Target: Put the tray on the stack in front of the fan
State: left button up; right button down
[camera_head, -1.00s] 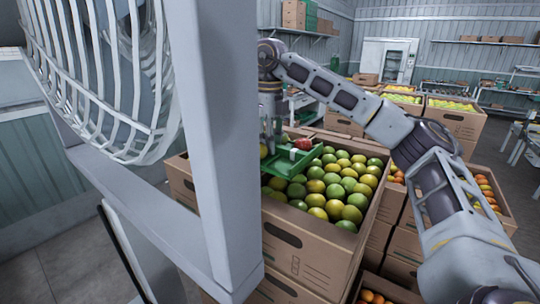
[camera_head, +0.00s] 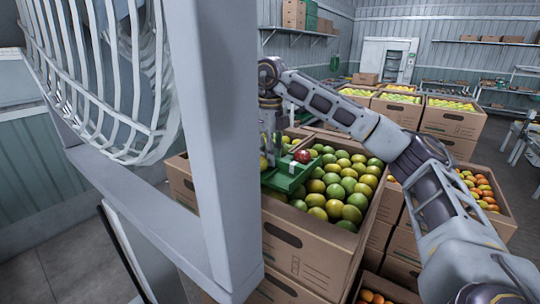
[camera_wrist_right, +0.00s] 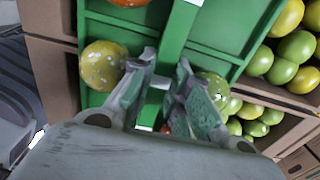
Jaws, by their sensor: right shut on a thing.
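My right gripper (camera_head: 270,152) is shut on the green tray (camera_head: 290,180), over the near left part of a cardboard box (camera_head: 310,255) full of green and yellow tomatoes. A red tomato (camera_head: 302,157) shows in the tray. In the right wrist view, the fingers (camera_wrist_right: 162,105) close on a green divider of the tray (camera_wrist_right: 215,22), between a yellow-green tomato (camera_wrist_right: 103,66) and a green one (camera_wrist_right: 213,88). The fan (camera_head: 100,75) with its white cage is at the upper left. I cannot tell whether the tray touches the tomatoes below. My left gripper is not in view.
A grey post (camera_head: 215,150) of the fan's stand hides part of the box's left side. More stacked boxes of orange tomatoes (camera_head: 485,190) and yellow ones (camera_head: 450,105) stand to the right and behind. Bare floor shows at the lower left.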

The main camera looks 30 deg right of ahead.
jog(key=shift+f, duration=0.15)
jog(key=c, duration=1.4)
grip_release()
jog(key=shift+o, duration=0.2)
jog(key=shift+r, duration=0.25)
notch_tip(320, 180, up, 12)
dwell(0.7)
jog(key=shift+f, duration=0.1)
dwell(0.4)
